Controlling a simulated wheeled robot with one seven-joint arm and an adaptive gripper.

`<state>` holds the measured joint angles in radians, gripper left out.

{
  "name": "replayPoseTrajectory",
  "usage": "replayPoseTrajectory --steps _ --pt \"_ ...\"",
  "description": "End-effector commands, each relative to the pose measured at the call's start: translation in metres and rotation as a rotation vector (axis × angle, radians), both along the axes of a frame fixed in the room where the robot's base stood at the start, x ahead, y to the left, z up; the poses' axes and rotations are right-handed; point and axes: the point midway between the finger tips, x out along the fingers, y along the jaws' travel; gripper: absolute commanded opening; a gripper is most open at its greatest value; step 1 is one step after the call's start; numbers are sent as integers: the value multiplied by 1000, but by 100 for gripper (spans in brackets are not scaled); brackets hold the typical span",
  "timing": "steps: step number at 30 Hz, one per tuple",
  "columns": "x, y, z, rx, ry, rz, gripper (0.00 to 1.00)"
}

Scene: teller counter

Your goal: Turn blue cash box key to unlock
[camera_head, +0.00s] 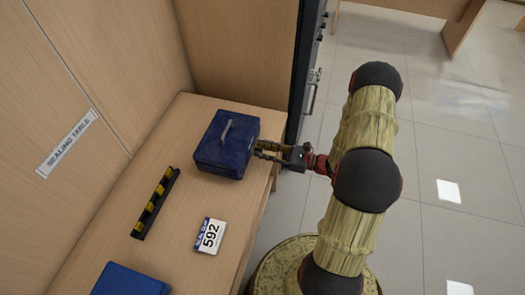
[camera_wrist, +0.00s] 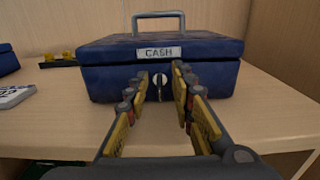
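The blue cash box (camera_head: 227,143) stands closed on the wooden table, with its grey handle upright on the lid. In the wrist view, its front face (camera_wrist: 112,84) bears a CASH label, with a round silver lock and a dark upright key or keyhole (camera_wrist: 159,85) below it. My gripper (camera_head: 262,150) is at the box's front face. In the wrist view, my gripper (camera_wrist: 160,78) is open, its yellow-padded fingers on either side of the lock with visible gaps. I cannot tell whether the fingertips touch the box.
A dark strip with several yellow pieces (camera_head: 155,203) and a white card reading 592 (camera_head: 210,236) lie on the table (camera_head: 185,255). Another blue box (camera_head: 130,280) is at the picture's bottom edge. A wooden wall and a dark cabinet (camera_head: 305,70) stand behind.

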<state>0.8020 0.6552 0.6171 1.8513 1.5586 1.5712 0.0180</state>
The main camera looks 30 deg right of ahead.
Motion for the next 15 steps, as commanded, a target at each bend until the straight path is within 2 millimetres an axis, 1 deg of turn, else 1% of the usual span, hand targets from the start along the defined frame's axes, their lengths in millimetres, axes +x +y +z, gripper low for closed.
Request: replayPoseTrajectory --steps 8,15 --pt "1 1 0 0 0 0 24" --pt "1 1 0 0 0 0 12"
